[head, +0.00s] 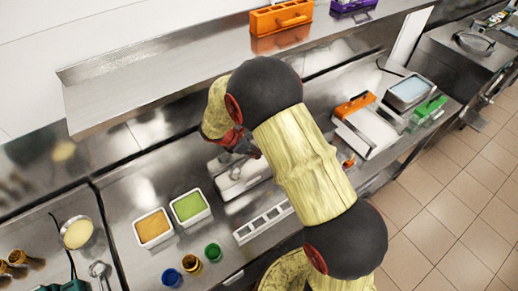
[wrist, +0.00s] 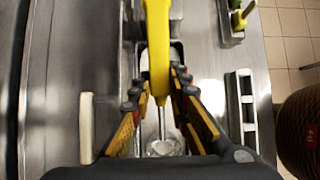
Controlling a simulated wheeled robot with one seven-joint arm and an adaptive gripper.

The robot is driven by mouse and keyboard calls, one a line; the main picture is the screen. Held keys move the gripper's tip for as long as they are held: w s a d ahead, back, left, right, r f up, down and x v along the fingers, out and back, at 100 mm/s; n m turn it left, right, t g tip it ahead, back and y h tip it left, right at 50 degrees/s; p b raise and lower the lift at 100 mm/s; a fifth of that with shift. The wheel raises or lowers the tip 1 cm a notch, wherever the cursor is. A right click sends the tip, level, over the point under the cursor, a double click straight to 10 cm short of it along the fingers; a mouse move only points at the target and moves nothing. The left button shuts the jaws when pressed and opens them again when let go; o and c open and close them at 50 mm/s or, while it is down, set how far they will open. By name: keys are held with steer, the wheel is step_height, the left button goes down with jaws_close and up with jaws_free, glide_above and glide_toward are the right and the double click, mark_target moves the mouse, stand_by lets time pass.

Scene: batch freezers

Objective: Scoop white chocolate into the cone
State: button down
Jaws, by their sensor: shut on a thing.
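My gripper (wrist: 162,105) is shut on the yellow handle (wrist: 156,45) of a tool in the wrist view. A thin metal shaft runs from the handle down to a rounded pale end (wrist: 163,147), partly hidden by my gripper. In the head view my gripper (head: 240,147) is over a metal tray with pale contents (head: 236,178) on the counter; my arm covers part of that area. I cannot tell whether the tool touches the contents. No cone can be made out with certainty.
Tubs of orange (head: 152,227) and green (head: 190,206) stand left of my arm. Blue (head: 172,277), brown (head: 192,264) and green (head: 213,252) cups are in front. A white slotted rack (head: 264,223) lies near the counter edge. A steel shelf (head: 190,75) overhangs behind.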

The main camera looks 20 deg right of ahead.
mark_target(248, 159)
steer(key=shift+s+a, duration=0.2)
steer(key=shift+a, duration=0.75)
steer(key=shift+s+a, duration=0.15)
steer(key=shift+a, duration=0.85)
steer(key=shift+s+a, duration=0.2)
steer(key=shift+a, duration=0.75)
steer(key=shift+d+p, duration=0.3)
steer(key=shift+p, duration=0.15)
steer(key=shift+d+f+y+p, duration=0.25)
steer(key=shift+y+p, duration=0.25)
steer(key=shift+p, duration=0.05)
steer(key=shift+w+d+r+p, duration=0.1)
steer(key=shift+d+r+p, duration=0.25)
steer(key=shift+r+p, duration=0.25)
steer(key=shift+w+d+r+p, duration=0.1)
steer(key=shift+d+r+p, duration=0.25)
steer(key=shift+r, duration=0.45)
steer(key=shift+w+d+r+p, duration=0.1)
steer(key=shift+d+r+p, duration=0.2)
steer(key=shift+r+p, duration=0.3)
steer(key=d+y+p, duration=0.1)
steer(key=p, duration=0.3)
steer(key=shift+w+d+g+y+p, duration=0.15)
steer(key=shift+d+g+y+p, duration=0.15)
steer(key=shift+d+p, duration=0.05)
steer(key=d+y+p, duration=0.1)
steer(key=p, duration=0.2)
steer(key=shift+w, duration=0.1)
